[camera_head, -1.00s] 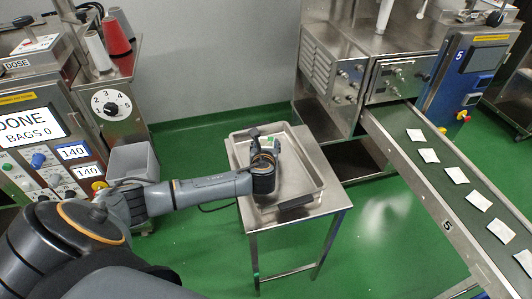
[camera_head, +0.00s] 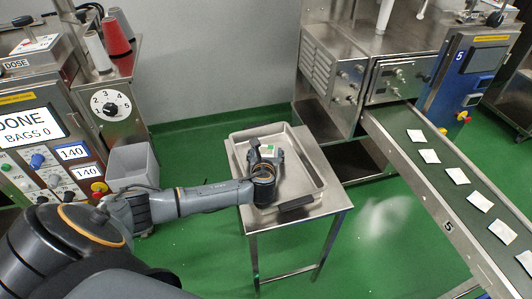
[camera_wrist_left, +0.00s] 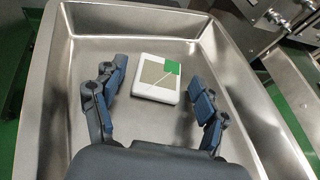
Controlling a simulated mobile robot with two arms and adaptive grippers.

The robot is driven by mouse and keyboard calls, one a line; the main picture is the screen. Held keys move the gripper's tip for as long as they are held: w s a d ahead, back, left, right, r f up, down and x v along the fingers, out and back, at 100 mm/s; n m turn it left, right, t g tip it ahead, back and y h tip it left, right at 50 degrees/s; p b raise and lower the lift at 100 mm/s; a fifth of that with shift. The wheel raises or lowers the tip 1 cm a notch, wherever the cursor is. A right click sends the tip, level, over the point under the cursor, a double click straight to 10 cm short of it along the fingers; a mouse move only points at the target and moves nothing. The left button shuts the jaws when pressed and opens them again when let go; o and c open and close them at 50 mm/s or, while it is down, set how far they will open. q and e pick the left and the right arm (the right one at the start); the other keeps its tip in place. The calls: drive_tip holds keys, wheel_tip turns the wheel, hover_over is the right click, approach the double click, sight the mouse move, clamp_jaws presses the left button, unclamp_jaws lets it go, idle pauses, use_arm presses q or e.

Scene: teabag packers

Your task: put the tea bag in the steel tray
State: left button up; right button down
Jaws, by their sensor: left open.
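The steel tray (camera_head: 303,176) sits on a metal table in the head view and fills most of the left wrist view (camera_wrist_left: 92,58). The tea bag (camera_wrist_left: 150,88), a white square with a tan middle and a green tag, appears to lie flat on the tray floor. In the head view the tea bag (camera_head: 268,150) is partly hidden by my gripper. My left gripper (camera_head: 267,155) is inside the tray area. Its fingers (camera_wrist_left: 157,105) are spread wide on both sides of the tea bag, with gaps to it. My right gripper is not in view.
A conveyor (camera_head: 462,168) with several white tea bags runs down the right. A steel machine (camera_head: 335,75) stands behind the table (camera_head: 290,225). A dosing machine (camera_head: 60,140) and a grey bin (camera_head: 132,165) are at left. Green floor is clear around the table.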

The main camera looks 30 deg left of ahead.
use_arm(q)
drive_tip(key=shift+r, duration=0.15)
drive_tip(key=shift+s+d+r, duration=0.1)
drive_tip(key=shift+s, duration=0.05)
drive_tip(key=p+v, duration=0.1)
drive_tip(key=v, duration=1)
drive_tip(key=shift+s+d+r+p, duration=0.1)
drive_tip(key=shift+s+p, duration=0.2)
drive_tip(key=shift+p, duration=0.05)
